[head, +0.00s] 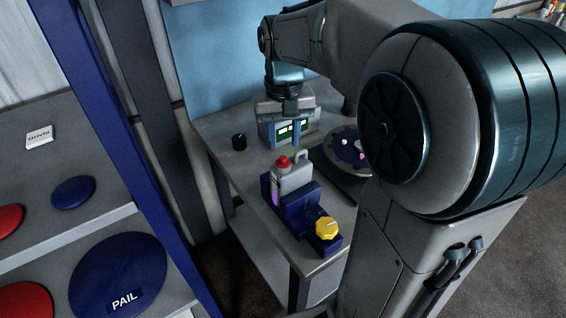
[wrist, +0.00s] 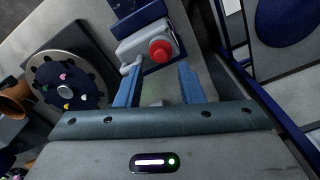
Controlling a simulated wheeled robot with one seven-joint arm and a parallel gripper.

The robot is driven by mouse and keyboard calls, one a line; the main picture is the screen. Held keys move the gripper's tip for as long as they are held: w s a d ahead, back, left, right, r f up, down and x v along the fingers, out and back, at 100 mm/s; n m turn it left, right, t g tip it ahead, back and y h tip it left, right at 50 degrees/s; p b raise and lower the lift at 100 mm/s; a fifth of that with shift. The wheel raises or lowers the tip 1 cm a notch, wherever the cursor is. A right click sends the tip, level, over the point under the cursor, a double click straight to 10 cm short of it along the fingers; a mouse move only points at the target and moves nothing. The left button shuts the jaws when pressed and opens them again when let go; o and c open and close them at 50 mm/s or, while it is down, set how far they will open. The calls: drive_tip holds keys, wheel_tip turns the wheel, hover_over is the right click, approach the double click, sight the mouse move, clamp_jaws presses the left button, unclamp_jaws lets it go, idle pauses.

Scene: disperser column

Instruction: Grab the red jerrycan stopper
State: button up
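A yellow knob (head: 326,228) sits on a blue block in front of the jerrycan. Shelves with red and blue lids (head: 118,275) stand at left.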

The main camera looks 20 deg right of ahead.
sight(283, 157)
wheel_tip(283, 157, down, 5)
drive_tip(key=shift+a+r+p, duration=0.1)
drive_tip(key=shift+p, duration=0.3)
drive_tip(key=c, duration=0.6)
drive_tip(key=shift+r, duration=0.1)
